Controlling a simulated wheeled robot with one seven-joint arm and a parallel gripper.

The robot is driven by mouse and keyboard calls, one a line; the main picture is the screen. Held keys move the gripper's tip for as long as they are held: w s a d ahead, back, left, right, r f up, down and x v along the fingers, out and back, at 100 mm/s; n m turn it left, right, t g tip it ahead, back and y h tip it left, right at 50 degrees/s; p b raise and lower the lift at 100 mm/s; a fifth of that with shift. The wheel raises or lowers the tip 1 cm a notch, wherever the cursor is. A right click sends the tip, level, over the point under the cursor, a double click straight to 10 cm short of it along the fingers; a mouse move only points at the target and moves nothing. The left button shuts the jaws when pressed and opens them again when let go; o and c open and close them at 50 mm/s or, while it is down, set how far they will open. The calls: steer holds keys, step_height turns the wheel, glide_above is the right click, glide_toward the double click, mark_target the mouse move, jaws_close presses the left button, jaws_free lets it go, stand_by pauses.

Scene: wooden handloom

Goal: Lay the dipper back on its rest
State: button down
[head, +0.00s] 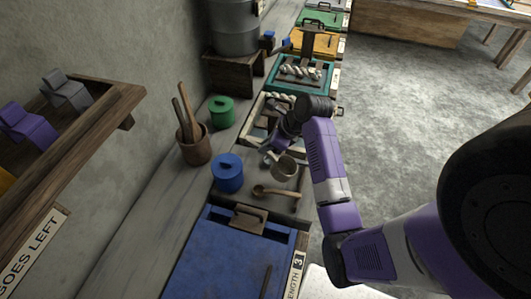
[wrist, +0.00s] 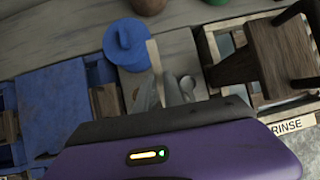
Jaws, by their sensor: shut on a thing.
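A grey metal cup-shaped dipper (head: 284,168) is at my gripper (head: 270,156), above the grey bench top. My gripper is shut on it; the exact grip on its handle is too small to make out. In the wrist view the grey fingers (wrist: 168,92) show past my purple wrist, with a rounded grey metal part, likely the dipper (wrist: 188,84), beside them. A wooden spoon-shaped piece (head: 272,191) lies on the grey slab just in front of the dipper. I cannot tell which part is the dipper's rest.
A blue lidded pot (head: 228,173) stands close left of the dipper, with a green lidded pot (head: 221,110) behind. A brown pot of sticks (head: 196,146) is near the wall. A blue vat (head: 225,262) is in front. Framed trays (head: 330,78) line the bench behind.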

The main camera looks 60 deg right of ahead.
steer(key=shift+f, duration=2.1)
